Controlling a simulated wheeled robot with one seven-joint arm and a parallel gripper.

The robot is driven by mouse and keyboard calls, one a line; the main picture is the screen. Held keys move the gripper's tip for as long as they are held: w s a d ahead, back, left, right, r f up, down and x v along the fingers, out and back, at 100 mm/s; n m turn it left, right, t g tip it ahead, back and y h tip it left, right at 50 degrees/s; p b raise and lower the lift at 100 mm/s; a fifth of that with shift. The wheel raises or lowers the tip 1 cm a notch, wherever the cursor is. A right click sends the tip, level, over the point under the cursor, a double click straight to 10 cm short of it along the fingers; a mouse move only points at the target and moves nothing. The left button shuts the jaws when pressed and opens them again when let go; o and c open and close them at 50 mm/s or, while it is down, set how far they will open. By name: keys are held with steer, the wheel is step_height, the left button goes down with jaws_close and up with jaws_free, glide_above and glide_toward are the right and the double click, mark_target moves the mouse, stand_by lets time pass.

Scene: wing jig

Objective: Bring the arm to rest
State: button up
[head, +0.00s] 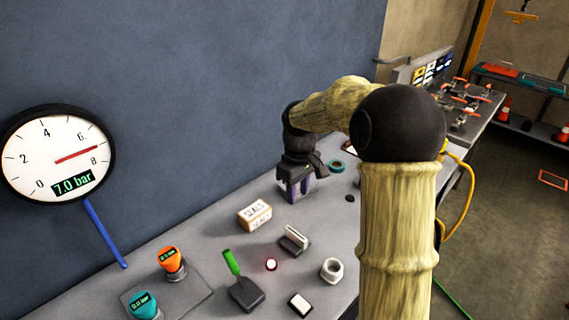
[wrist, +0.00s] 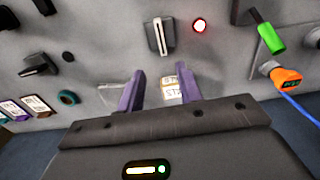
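My gripper (head: 297,190) hangs over the grey bench near the wall, at the end of my bent arm. In the wrist view its two purple fingers (wrist: 159,78) stand apart with a clear gap, and nothing is held. The small SEALS box (head: 255,216) lies on the bench to the left of the gripper in the head view. It shows in the gap between the fingers in the wrist view (wrist: 171,90), beyond them and apart from them. My arm hides part of the bench in the head view.
A large dial (head: 58,155) reads 7.0 bar. Floor is open at right.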

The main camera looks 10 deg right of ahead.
steer(key=s+f+m+t, duration=0.1)
steer(key=s+f+m, duration=0.1)
steer(key=s, duration=0.7)
steer(key=s+f+m+t, duration=0.1)
steer(key=s+f+m, duration=0.2)
steer(key=s, duration=0.7)
steer(key=shift+s+m+t, duration=0.15)
steer(key=shift+m+t, duration=0.15)
steer(key=shift+m, duration=0.7)
